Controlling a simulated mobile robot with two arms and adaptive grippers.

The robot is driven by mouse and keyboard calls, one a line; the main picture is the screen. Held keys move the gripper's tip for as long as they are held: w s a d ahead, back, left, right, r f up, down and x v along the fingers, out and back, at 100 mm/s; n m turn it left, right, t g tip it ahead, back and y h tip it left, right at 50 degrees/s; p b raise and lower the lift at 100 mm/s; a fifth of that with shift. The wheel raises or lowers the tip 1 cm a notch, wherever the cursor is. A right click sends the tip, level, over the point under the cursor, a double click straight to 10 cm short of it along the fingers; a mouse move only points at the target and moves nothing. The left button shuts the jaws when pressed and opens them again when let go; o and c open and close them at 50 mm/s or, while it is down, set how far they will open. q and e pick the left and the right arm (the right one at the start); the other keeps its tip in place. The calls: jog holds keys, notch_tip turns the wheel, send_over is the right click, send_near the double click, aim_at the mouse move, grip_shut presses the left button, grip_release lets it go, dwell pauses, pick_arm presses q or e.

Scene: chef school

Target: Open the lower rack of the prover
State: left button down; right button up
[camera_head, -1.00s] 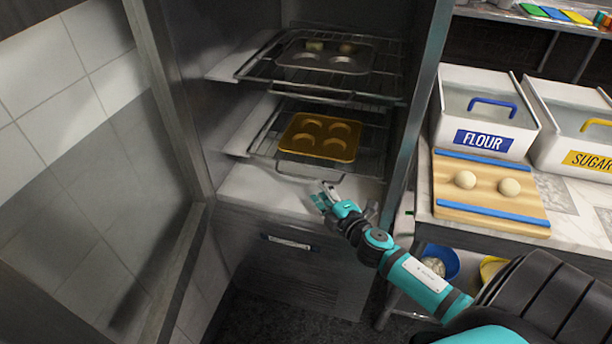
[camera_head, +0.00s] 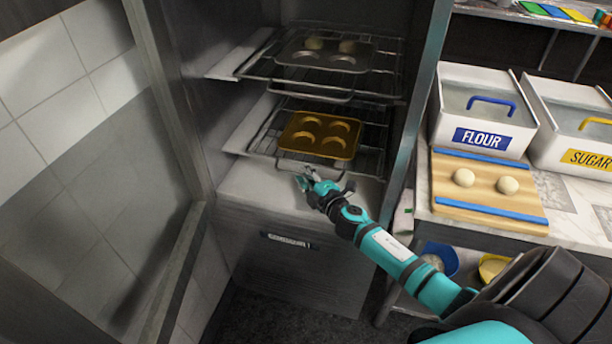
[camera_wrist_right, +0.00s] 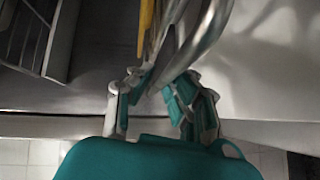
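The prover stands open, with an upper wire rack (camera_head: 262,67) and a lower wire rack (camera_head: 262,141). The lower rack holds a gold tray (camera_head: 320,134) with several dough pieces, and a metal handle loop (camera_head: 287,166) is at its front. My right gripper (camera_head: 306,180) is at this handle. In the right wrist view the handle (camera_wrist_right: 200,45) runs between the parted fingers of the right gripper (camera_wrist_right: 158,88). The fingers look open, though contact with the bar is hard to judge. My left gripper is not in view.
The prover's open door (camera_head: 95,220) stands at the left. At the right, a counter holds flour (camera_head: 482,112) and sugar (camera_head: 572,125) bins and a wooden board (camera_head: 488,190) with two dough balls. The upper rack holds a dark tray (camera_head: 325,58).

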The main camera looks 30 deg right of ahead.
grip_shut()
